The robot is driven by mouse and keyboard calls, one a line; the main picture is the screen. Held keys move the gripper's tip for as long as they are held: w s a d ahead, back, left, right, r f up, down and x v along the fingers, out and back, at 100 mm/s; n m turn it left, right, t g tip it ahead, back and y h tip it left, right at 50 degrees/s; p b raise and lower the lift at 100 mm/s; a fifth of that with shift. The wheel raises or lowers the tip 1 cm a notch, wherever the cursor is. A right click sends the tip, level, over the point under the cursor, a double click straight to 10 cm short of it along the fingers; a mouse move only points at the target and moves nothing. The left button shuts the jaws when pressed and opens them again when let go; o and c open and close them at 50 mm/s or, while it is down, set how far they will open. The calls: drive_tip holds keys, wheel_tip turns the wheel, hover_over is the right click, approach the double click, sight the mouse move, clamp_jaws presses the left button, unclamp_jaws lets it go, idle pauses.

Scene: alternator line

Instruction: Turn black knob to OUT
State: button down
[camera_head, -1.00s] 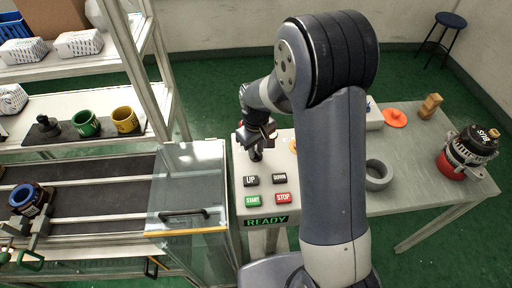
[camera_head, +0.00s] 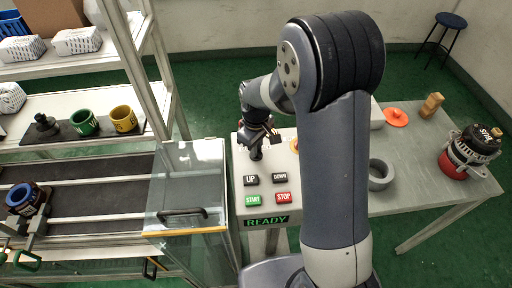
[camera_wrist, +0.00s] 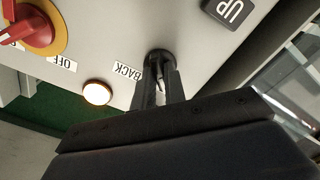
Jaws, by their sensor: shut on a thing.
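The black knob (camera_wrist: 157,56) sits on the pale control panel, beside a BACK label (camera_wrist: 127,71). No OUT label is readable in these frames. My gripper (camera_wrist: 160,76) is shut on the black knob, one finger on each side, and its fingers hide part of it. In the head view my gripper (camera_head: 257,148) reaches down onto the panel behind the UP button; the knob is mostly covered there.
The panel carries UP (camera_head: 251,180), DOWN, START and STOP buttons and a READY display (camera_head: 267,222). A red switch (camera_wrist: 30,28) with an OFF label and a lit round lamp (camera_wrist: 97,92) are nearby. A grey ring (camera_head: 380,175) and an alternator (camera_head: 470,152) stand right.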

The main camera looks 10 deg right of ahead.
drive_tip(key=c, duration=1.5)
unclamp_jaws()
drive_tip(key=shift+o, duration=0.2)
drive_tip(key=shift+r, duration=0.1)
wheel_tip(320, 180, up, 11)
drive_tip(key=b, duration=0.1)
drive_tip(key=shift+f, duration=0.2)
wheel_tip(320, 180, down, 10)
drive_tip(key=shift+f+p, duration=0.1)
drive_tip(key=shift+p, duration=0.45)
drive_tip(key=shift+f, duration=0.3)
drive_tip(key=shift+m+p, duration=0.35)
drive_tip(key=shift+m, duration=0.45)
